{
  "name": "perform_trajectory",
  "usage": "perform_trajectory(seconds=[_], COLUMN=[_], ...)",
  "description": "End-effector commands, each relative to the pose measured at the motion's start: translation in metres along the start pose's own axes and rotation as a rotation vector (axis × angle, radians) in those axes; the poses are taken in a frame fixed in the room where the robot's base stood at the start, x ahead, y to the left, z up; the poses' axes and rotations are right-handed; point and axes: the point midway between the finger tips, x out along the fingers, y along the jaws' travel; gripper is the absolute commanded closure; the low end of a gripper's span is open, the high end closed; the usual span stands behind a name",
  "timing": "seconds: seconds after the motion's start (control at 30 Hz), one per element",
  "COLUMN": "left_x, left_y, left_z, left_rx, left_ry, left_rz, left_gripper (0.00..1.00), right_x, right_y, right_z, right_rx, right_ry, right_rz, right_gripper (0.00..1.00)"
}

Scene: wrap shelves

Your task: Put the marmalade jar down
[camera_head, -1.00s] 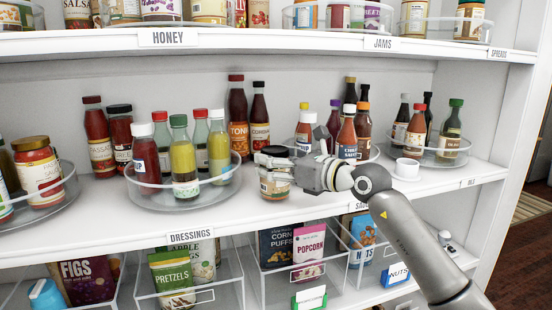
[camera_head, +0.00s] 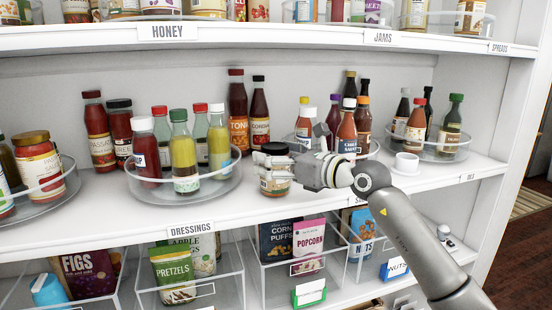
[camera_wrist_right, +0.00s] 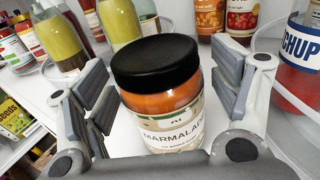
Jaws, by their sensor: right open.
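The marmalade jar (camera_head: 275,180) has a black lid and stands upright on the middle shelf (camera_head: 240,218), near its front edge, between the dressings turntable and the sauces. In the right wrist view the jar (camera_wrist_right: 160,100) shows orange contents and a label reading MARMALADE. My right gripper (camera_head: 283,167) reaches in from the right at the jar's height. Its fingers (camera_wrist_right: 160,95) are open, one on each side of the jar, with a gap visible at each side. My left gripper is in neither view.
A clear turntable (camera_head: 185,197) with several bottles is left of the jar. A ketchup bottle (camera_wrist_right: 298,65) stands close beside the right finger. Clear bins (camera_head: 190,290) with snack packets are below. Bare shelf lies in front of the sauces.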

Motion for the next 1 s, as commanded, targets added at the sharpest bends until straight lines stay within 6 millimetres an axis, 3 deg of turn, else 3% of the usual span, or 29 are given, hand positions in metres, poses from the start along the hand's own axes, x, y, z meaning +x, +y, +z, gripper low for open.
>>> perform_trajectory(seconds=[0.17,0.6,0.8,1.0], left_x=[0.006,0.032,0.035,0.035], left_y=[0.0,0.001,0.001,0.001], left_z=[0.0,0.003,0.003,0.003], left_rx=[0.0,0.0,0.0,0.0], left_ry=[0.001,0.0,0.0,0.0], left_rz=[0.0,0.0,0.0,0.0], left_gripper=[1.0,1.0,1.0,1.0], right_x=[-0.017,-0.102,-0.119,-0.12], right_y=[-0.001,-0.001,0.0,0.0], right_z=[-0.001,-0.002,0.001,0.002], right_rx=[-0.001,-0.002,0.0,0.0], right_ry=[-0.001,0.0,-0.001,-0.001], right_rz=[-0.001,-0.002,0.0,0.001], right_gripper=[0.18,0.18,0.18,0.18])
